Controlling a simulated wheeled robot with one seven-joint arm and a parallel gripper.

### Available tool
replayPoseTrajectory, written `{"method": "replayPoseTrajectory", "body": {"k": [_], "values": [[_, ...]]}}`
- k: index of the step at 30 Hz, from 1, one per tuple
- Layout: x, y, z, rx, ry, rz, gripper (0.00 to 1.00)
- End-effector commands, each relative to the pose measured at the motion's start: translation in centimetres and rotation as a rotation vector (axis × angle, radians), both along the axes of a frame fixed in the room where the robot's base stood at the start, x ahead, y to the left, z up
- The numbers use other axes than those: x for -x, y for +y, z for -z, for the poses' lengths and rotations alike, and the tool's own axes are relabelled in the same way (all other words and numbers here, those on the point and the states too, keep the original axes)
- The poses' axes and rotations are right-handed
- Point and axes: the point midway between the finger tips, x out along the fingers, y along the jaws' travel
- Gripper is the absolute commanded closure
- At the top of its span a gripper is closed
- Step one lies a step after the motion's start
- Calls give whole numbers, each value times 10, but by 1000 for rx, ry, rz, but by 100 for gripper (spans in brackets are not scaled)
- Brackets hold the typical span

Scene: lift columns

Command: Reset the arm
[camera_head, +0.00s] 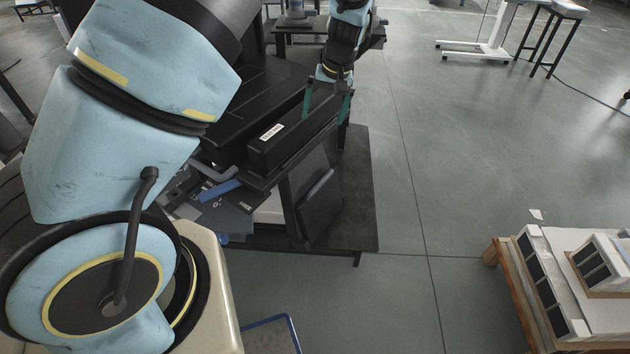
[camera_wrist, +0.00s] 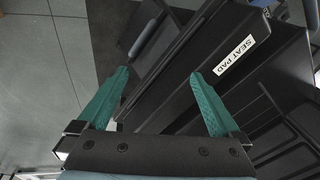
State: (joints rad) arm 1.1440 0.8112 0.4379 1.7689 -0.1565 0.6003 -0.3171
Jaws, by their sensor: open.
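My gripper (camera_head: 328,103) has two green fingers and shows at the upper middle of the head view, at the far end of a long black box-like part. In the wrist view my gripper (camera_wrist: 160,82) is open, its fingers spread wide. A black seat pad (camera_wrist: 205,85) with a white "SEAT PAD" label lies in front of and between the fingers. In the head view the seat pad (camera_head: 290,140) rests on a dark structure, and the fingers are on either side of its far end. Whether the fingers touch it cannot be told.
A dark base plate (camera_head: 358,190) lies under the structure. A wooden pallet with white boxes (camera_head: 560,270) stands at the lower right. A white-legged stand (camera_head: 490,45) and a small table (camera_head: 560,12) are at the upper right.

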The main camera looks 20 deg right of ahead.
Motion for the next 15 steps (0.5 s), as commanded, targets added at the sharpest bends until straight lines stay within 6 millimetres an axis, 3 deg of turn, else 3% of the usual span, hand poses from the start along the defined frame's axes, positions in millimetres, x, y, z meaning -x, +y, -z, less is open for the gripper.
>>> {"method": "replayPoseTrajectory", "body": {"k": [1, 3, 6, 15], "values": [[6, -18, 2, -14, -14, 26, 0], [10, -34, 5, -23, -29, 45, 0], [14, -46, 9, -29, -41, 61, 0], [10, -45, 39, -31, -44, 63, 0]]}}
